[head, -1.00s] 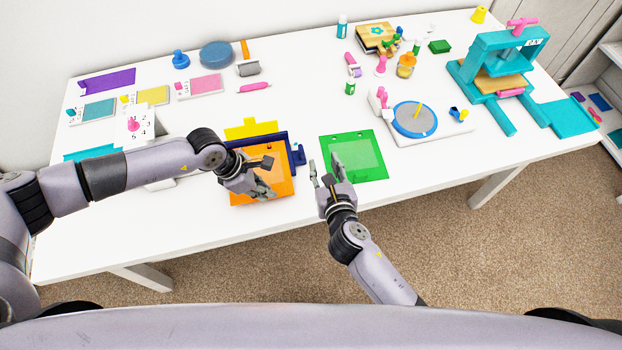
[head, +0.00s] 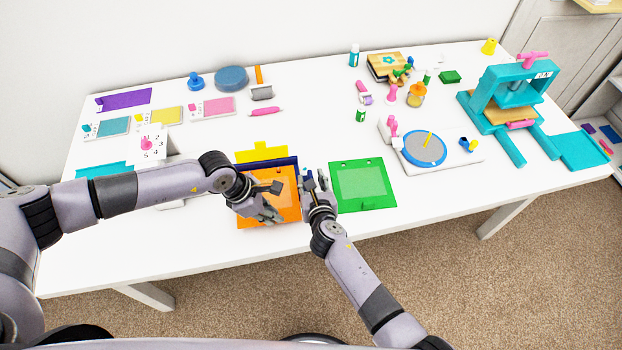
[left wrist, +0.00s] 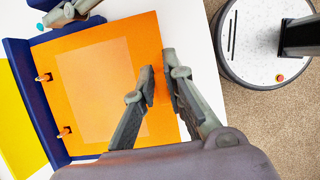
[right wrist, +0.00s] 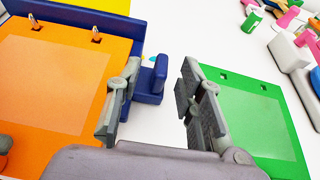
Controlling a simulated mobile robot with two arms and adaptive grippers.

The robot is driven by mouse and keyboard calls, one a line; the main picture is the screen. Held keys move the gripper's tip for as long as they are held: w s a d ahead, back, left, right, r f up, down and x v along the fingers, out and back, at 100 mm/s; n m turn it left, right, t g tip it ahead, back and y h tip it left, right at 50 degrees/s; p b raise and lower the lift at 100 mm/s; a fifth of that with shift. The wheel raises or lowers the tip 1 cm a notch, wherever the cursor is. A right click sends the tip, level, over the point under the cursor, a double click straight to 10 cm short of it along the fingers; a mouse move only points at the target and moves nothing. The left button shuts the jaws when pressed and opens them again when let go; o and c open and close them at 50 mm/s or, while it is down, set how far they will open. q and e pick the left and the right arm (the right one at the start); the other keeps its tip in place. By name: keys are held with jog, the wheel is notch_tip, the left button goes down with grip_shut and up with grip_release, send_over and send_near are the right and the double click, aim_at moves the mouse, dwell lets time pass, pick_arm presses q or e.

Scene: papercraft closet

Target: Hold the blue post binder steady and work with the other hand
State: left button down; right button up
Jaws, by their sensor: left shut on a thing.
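The blue post binder (head: 287,161) lies on the table with an orange page (head: 250,215) in front of its dark blue spine. Two posts stand through the page holes, clear in the right wrist view. My left gripper (head: 277,201) is over the page; in the left wrist view (left wrist: 160,80) its fingers close at the page's outer edge. My right gripper (head: 315,182) is open at the binder's right side. In the right wrist view, a blue upright tab (right wrist: 159,74) on a block beside the binder shows between its parted fingers, with gaps around it.
A green sheet (head: 377,201) with two holes lies just right of my right gripper. A yellow piece (head: 262,152) lies behind the binder. A white turntable base (head: 394,150) and teal press (head: 475,105) stand farther right.

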jog(key=shift+w+a+f, duration=0.15)
jog(key=shift+w+f, duration=0.05)
jog(key=shift+w, duration=0.2)
jog(key=shift+c, duration=0.4)
grip_shut()
dwell(0.5)
jog(key=shift+c, duration=0.8)
grip_release()
jog(key=shift+c, duration=0.2)
grip_shut()
dwell(0.4)
